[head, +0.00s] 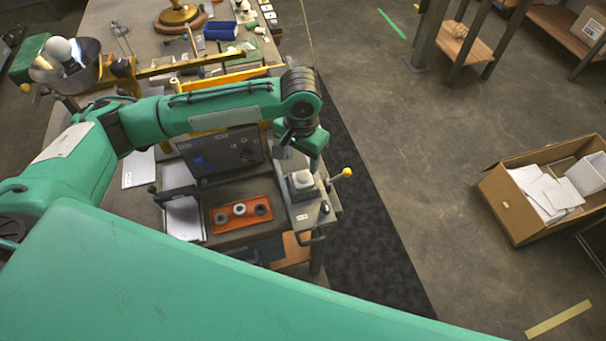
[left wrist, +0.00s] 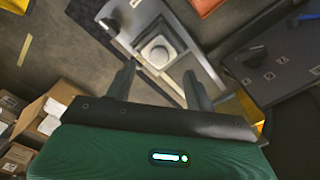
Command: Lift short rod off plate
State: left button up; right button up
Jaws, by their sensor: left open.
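My left gripper (head: 303,158) points down over the right end of the workbench. In the left wrist view its two fingers (left wrist: 160,82) are spread apart with nothing between them. In the head view the white piece (head: 303,180) is just below the gripper, on the grey plate (head: 304,213). I cannot tell whether this piece is the short rod seen end-on; no other short rod is clear on the plate. My right gripper is not in view.
A yellow-knobbed lever (head: 346,173) stands right of the plate. A dark panel box (head: 222,155) stands behind. A cardboard box (head: 512,207) is on the floor at right.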

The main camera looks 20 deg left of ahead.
aim_at(302, 176)
pick_arm(q)
notch_tip(302, 176, down, 3)
jog(key=shift+w+p, duration=0.15)
jog(key=shift+p, duration=0.4)
notch_tip(302, 176, down, 4)
jog(key=shift+w+d+r+p, duration=0.1)
jog(key=shift+w+r+p, duration=0.05)
jog(key=shift+p, duration=0.4)
jog(key=shift+f, duration=0.2)
jog(key=c, duration=1.1)
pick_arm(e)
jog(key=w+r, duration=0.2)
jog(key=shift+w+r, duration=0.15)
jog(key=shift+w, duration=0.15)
pick_arm(q)
jog(key=shift+c, duration=0.2)
